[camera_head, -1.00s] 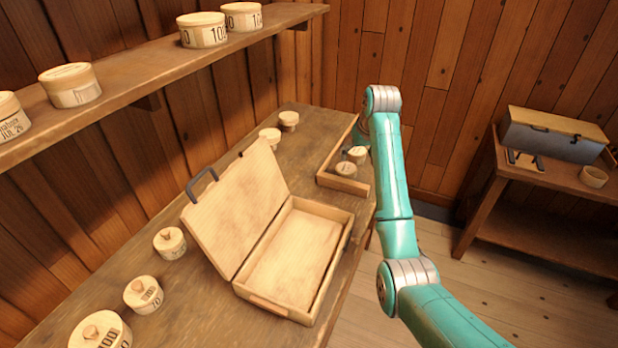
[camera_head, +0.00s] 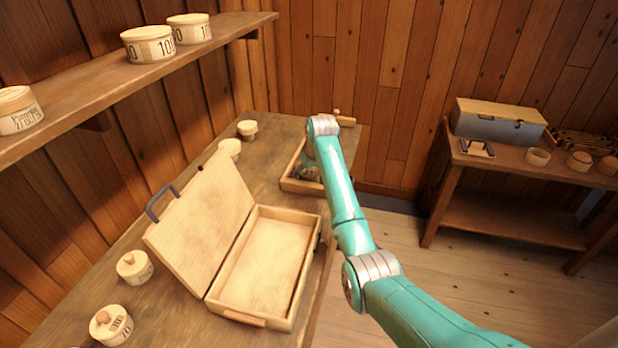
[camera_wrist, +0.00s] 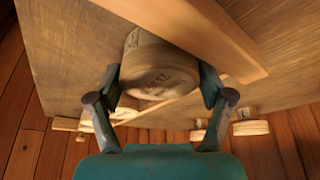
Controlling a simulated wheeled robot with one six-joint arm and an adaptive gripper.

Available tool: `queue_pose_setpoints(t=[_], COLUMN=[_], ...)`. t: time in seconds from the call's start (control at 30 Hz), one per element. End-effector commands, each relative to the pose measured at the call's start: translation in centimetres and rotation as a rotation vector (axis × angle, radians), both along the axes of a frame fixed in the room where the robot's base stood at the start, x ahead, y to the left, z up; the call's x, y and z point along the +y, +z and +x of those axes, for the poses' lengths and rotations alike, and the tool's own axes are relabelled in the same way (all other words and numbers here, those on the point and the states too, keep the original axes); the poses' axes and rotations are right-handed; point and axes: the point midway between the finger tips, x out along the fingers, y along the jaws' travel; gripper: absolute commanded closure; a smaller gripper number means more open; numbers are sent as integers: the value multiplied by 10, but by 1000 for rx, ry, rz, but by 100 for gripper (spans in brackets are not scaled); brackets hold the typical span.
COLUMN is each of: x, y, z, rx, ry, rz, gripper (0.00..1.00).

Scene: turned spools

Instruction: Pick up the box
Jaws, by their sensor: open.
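A round wooden box (camera_wrist: 160,68) with dark markings on its flat face is between the fingers of my gripper (camera_wrist: 160,86) in the wrist view. The fingers are open, one on each side of it. Whether they touch it I cannot tell. In the head view my gripper is at the shallow wooden tray (camera_head: 290,187) at the table's far end, mostly hidden behind my arm. My arm also hides most of what is in the tray there. A wooden tray wall (camera_wrist: 205,32) runs close beside the round box in the wrist view.
An open hinged wooden case (camera_head: 262,268) lies on the table nearer me. Round lidded boxes stand along the wall, one at the left (camera_head: 134,267). A shelf (camera_head: 90,100) hangs above. A side table at right carries a grey chest (camera_head: 497,127).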

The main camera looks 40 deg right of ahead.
Motion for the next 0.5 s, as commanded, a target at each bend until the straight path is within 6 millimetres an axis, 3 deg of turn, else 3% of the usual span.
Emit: queue_pose_setpoints(t=[0.27, 0.3, 0.43, 0.5], x=[0, 0, 0, 0], y=[-4, -4, -4, -4], z=[2, 2, 2, 2], rx=[0, 0, 0, 0], ry=[0, 0, 0, 0], rz=[0, 0, 0, 0], gripper=[20, 23, 55, 58])
